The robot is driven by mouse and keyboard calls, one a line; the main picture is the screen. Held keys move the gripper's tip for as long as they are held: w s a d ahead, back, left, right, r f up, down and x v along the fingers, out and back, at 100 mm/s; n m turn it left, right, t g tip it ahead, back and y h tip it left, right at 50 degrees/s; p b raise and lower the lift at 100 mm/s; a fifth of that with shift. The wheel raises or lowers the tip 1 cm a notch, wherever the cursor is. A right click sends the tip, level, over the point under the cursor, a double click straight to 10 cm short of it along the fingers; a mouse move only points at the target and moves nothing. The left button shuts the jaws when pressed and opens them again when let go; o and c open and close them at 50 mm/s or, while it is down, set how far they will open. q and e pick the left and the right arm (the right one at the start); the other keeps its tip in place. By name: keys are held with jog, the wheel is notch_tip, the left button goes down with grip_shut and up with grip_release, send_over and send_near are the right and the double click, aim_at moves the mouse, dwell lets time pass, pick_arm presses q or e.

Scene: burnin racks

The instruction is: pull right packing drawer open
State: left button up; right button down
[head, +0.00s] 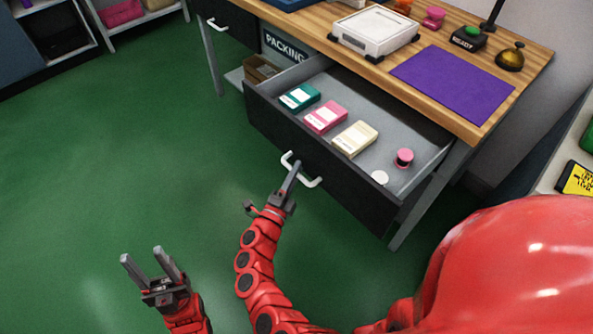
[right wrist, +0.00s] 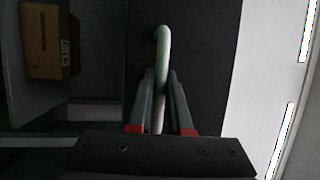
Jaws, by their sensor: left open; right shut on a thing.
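The right packing drawer (head: 350,187) stands pulled out from under the wooden packing table (head: 440,97). Its dark front faces me and its grey inside shows. My right gripper (head: 291,177) is shut on the drawer's white bar handle (head: 309,180). In the right wrist view the handle (right wrist: 163,45) runs between the two fingers (right wrist: 161,100). My left gripper (head: 150,257) is open and empty over the green floor, left of my right arm. In the drawer lie a teal box (head: 299,96), a pink box (head: 325,117), a cream box (head: 355,138), a pink spool-like item (head: 404,158) and a white disc (head: 380,177).
A closed drawer with a white handle (head: 218,24) is at the upper left. On the tabletop are a white device (head: 374,34), a purple mat (head: 452,83) and a bell (head: 511,57). A cardboard box (head: 262,70) sits below the table. The green floor at left is clear.

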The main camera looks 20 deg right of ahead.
jog(key=c, duration=0.8)
grip_release()
jog(key=shift+c, duration=0.2)
jog(key=v, duration=1.2)
